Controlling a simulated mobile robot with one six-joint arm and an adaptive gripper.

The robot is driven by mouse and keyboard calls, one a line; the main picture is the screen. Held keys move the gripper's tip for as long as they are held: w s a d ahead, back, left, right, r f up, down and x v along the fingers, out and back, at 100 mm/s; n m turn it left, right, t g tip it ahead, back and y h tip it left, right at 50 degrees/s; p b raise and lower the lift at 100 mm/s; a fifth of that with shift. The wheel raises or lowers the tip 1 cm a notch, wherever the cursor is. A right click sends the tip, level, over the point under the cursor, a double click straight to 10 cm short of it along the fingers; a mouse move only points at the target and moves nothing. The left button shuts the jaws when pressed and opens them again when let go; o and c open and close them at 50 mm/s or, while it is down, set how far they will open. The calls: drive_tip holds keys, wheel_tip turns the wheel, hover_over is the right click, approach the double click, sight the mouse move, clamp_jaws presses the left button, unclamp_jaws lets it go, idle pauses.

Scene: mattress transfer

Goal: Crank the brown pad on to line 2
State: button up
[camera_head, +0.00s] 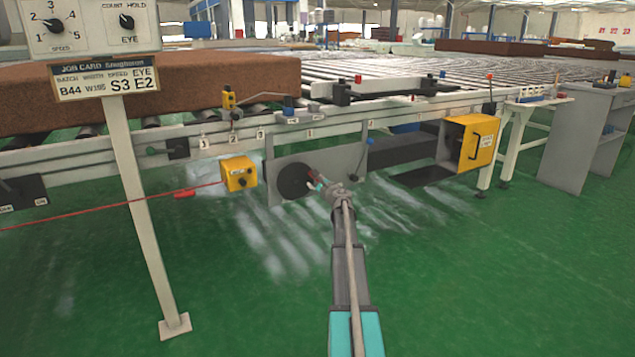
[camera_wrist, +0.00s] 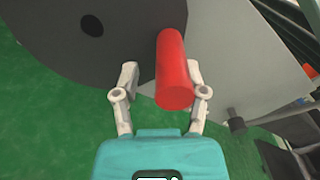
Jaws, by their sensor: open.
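The brown pad (camera_head: 150,88) lies on the roller conveyor at the left in the head view. The black crank disc (camera_head: 294,181) is on a grey plate under the conveyor's front rail. In the wrist view the disc (camera_wrist: 75,40) fills the upper left, and its red handle (camera_wrist: 172,70) sticks out toward the camera. My gripper (camera_wrist: 163,75) is open, with one finger on each side of the red handle. I cannot tell whether the fingers touch it. In the head view my gripper (camera_head: 325,186) is at the disc's right edge and partly hides the handle.
A yellow box (camera_head: 239,173) with a red cord hangs left of the disc. A yellow cabinet (camera_head: 472,142) is at the right under the rail. A job card sign (camera_head: 108,78) stands on a post in front. Rollers (camera_head: 390,66) right of the pad are bare. The green floor is clear.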

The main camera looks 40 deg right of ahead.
drive_tip(key=shift+s, duration=0.15)
drive_tip(key=v, duration=1.1)
drive_tip(key=shift+s+a, duration=0.2)
drive_tip(key=shift+s, duration=0.2)
drive_tip(key=shift+c, duration=0.3)
